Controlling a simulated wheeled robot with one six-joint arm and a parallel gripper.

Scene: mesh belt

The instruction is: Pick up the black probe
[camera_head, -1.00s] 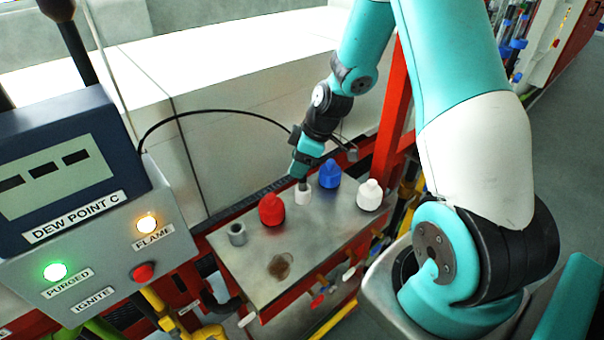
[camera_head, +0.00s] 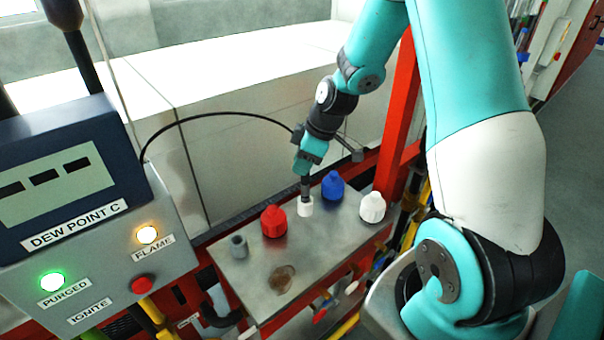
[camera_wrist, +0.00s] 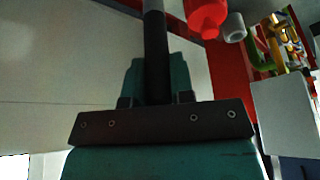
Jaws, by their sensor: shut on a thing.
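The black probe (camera_head: 305,187) is a dark upright rod below my gripper (camera_head: 309,165). In the wrist view, my gripper (camera_wrist: 157,98) is shut on the black probe (camera_wrist: 156,50), which runs out between the fingers and has a lighter section at the picture's top edge. A small white holder (camera_head: 305,207) stands under the probe on the metal shelf (camera_head: 240,275). The probe's lower end is at the holder's top; I cannot tell whether it is still inside. A black cable (camera_head: 205,113) arcs from the meter side to my gripper.
A red post (camera_head: 398,115) rises at the right; the meter panel (camera_head: 75,190) is left.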

